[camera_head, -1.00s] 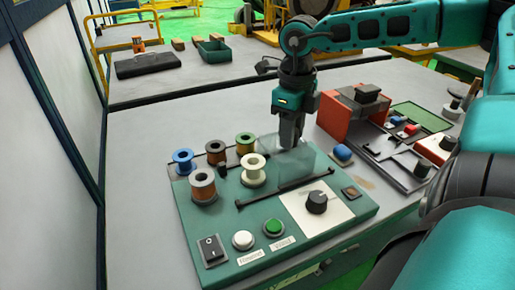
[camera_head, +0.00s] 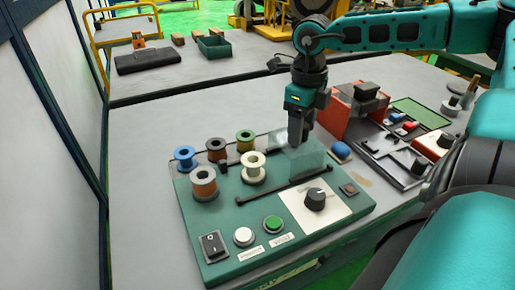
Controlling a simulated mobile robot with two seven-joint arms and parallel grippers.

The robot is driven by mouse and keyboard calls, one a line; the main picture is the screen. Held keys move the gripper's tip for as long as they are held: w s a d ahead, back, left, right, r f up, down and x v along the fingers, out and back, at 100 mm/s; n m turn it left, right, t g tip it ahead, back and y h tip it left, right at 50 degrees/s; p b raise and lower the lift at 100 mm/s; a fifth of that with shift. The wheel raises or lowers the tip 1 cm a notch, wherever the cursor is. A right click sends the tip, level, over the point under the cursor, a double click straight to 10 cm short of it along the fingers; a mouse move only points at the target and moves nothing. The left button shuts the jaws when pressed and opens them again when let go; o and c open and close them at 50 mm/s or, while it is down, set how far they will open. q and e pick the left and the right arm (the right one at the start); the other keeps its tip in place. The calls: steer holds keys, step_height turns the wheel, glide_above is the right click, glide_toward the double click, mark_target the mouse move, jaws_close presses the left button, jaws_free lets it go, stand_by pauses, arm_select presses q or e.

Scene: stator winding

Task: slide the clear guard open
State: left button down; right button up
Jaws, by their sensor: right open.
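The clear guard (camera_head: 308,163) is a see-through box standing at the back right of the green winding panel (camera_head: 230,222), just behind a black rail (camera_head: 286,188). My right gripper (camera_head: 296,142) points down at the guard's upper left part, its fingertips at or just behind the guard. I cannot tell whether the fingers touch it. The gripper's jaws are open, though the gap between them is hard to see from here. My left gripper is out of view.
Several wire spools, such as the white one (camera_head: 253,168), stand on the panel left of the guard. A black knob (camera_head: 314,199) is in front.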

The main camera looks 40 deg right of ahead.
steer(key=shift+r, duration=0.1)
steer(key=shift+r+p, duration=2.05)
steer(key=shift+r, duration=0.9)
steer(key=shift+s, duration=0.15)
